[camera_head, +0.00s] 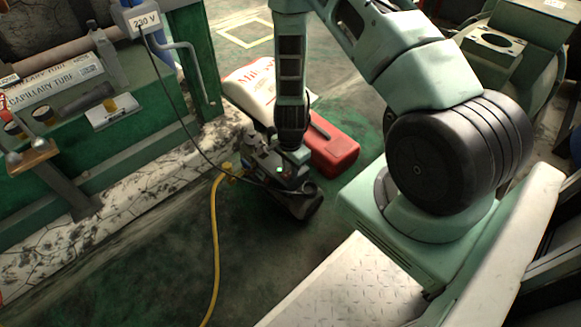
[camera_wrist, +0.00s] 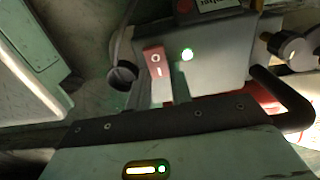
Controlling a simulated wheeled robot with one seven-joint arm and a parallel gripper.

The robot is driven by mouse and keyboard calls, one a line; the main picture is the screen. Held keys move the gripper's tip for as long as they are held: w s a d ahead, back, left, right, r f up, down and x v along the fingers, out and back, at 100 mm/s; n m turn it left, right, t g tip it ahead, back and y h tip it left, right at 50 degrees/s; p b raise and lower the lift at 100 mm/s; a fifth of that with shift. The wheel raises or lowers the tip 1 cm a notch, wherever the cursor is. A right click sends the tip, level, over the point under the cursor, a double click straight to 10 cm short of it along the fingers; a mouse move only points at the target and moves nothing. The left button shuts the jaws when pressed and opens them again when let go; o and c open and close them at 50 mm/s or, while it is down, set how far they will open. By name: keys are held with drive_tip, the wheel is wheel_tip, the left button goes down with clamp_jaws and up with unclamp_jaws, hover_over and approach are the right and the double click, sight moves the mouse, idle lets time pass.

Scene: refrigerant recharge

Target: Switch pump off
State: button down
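The pump (camera_head: 262,160) stands on the floor below my arm, partly hidden by my gripper (camera_head: 294,158). In the wrist view, the pump's grey housing (camera_wrist: 222,62) carries a red rocker switch (camera_wrist: 154,62) marked O and I. Which side of the rocker is pressed in is not clear. My gripper body fills the bottom of the wrist view, and a narrow grey finger part reaches up close to the switch. I cannot tell whether it touches the switch or whether the fingers are apart.
A red case (camera_head: 333,152) and a white sack (camera_head: 255,85) lie behind the pump. A yellow hose (camera_head: 214,245) and a dark cable (camera_head: 180,110) run to the pump area. A green workbench (camera_head: 130,135) stands at left. Floor in front is mostly clear.

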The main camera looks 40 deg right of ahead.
drive_tip(key=shift+a+r+h+p, duration=0.3)
drive_tip(key=shift+h+p, duration=0.4)
drive_tip(key=shift+p, duration=0.85)
drive_tip(key=h+p, duration=0.1)
drive_tip(key=p, duration=0.1)
drive_tip(key=shift+s+a+f+h+p, duration=0.1)
drive_tip(key=shift+a+f+h+p, duration=0.05)
drive_tip(key=shift+h+p, duration=0.25)
drive_tip(key=c, duration=1.2)
unclamp_jaws()
drive_tip(key=shift+c, duration=0.2)
drive_tip(key=p+v, duration=0.8)
drive_tip(key=v, duration=0.9)
drive_tip(key=shift+a, duration=0.15)
